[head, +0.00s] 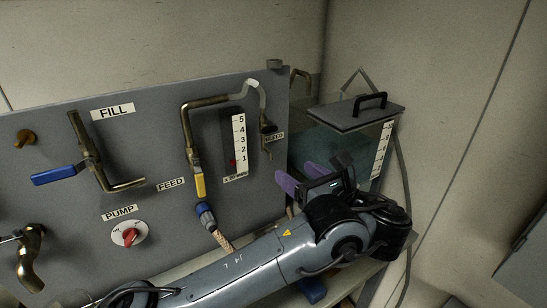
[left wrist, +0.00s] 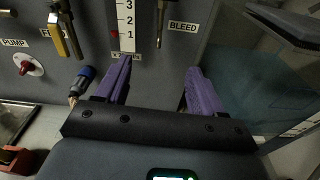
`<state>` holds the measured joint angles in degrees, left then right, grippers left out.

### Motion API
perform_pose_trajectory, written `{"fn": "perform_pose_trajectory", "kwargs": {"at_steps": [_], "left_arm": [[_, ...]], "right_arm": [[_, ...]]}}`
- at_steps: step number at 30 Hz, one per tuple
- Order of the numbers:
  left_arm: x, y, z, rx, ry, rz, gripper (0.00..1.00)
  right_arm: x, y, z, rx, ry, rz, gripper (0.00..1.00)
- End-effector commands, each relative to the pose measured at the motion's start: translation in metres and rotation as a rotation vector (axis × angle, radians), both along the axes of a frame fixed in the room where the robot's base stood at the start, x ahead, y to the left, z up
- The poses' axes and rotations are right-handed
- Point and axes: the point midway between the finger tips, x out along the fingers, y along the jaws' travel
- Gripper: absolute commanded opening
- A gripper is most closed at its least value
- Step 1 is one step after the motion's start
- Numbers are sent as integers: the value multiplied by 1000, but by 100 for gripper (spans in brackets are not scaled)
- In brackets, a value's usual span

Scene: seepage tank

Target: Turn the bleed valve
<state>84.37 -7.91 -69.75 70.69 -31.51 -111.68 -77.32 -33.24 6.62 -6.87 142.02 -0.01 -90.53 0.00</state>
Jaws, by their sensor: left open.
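The bleed valve (head: 267,126) is a small dark fitting on the grey panel, under the end of a bent pipe and beside the BLEED label (head: 274,138). In the left wrist view its thin brownish lever (left wrist: 162,16) hangs down, left of the label. My left gripper (head: 300,176) has purple fingers, open and empty. It is below and to the right of the valve in the head view, near the tank. In the left wrist view the gap between the fingertips (left wrist: 160,66) lies below the lever, apart from it. My right gripper is not in view.
A tank with a grey handled lid (head: 356,112) stands right of the panel. Left of the valve are a level gauge (head: 238,146), a yellow-handled feed valve (head: 199,182), a blue hose fitting (head: 205,215), a red pump knob (head: 130,236) and a blue fill lever (head: 55,175).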

Motion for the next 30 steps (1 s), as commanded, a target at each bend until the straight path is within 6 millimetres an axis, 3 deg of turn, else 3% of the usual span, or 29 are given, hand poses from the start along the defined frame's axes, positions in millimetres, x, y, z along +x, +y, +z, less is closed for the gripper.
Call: {"fn": "perform_pose_trajectory", "kwargs": {"at_steps": [1, 3, 9, 30], "left_arm": [[-2, -2, 12, 0, -43, -3, 68], [-5, -3, 31, 0, -83, -5, 68], [-5, 0, 55, -1, -133, -5, 68], [75, 48, 56, -1, -133, -5, 68]], "right_arm": [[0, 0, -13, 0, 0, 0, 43], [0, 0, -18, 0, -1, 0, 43], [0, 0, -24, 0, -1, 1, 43], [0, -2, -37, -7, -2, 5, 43]]}}
